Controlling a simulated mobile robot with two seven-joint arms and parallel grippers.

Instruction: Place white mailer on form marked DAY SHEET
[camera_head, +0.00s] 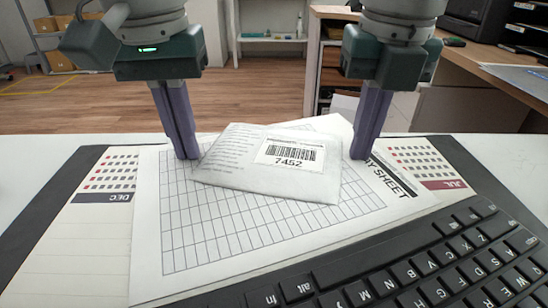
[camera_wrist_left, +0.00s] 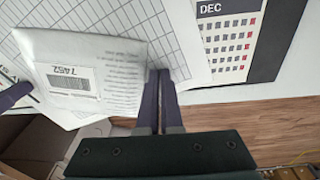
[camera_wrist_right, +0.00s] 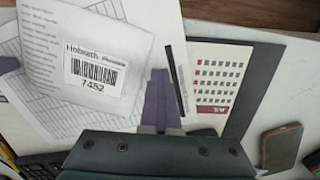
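The white mailer (camera_head: 235,165) has a barcode label reading 7452. It is over the gridded form marked DAY SHEET (camera_head: 185,235), whose title is partly hidden behind my right gripper. My left gripper (camera_head: 187,157) points down, fingers together, at the mailer's left edge. My right gripper (camera_head: 362,157) points down, fingers together, by its right edge. In the left wrist view the mailer (camera_wrist_left: 115,55) is right beside my left fingers (camera_wrist_left: 158,72). In the right wrist view the mailer (camera_wrist_right: 45,55) meets my right fingers (camera_wrist_right: 160,75). I cannot tell whether the mailer rests flat or is slightly raised.
The form lies over a dark desk pad with calendar panels DEC (camera_head: 103,198) and JUL (camera_head: 443,185). A black keyboard (camera_head: 400,270) covers the front right, close to the form. A dark phone-like object (camera_wrist_right: 281,147) shows in the right wrist view. White counter is bare at far left.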

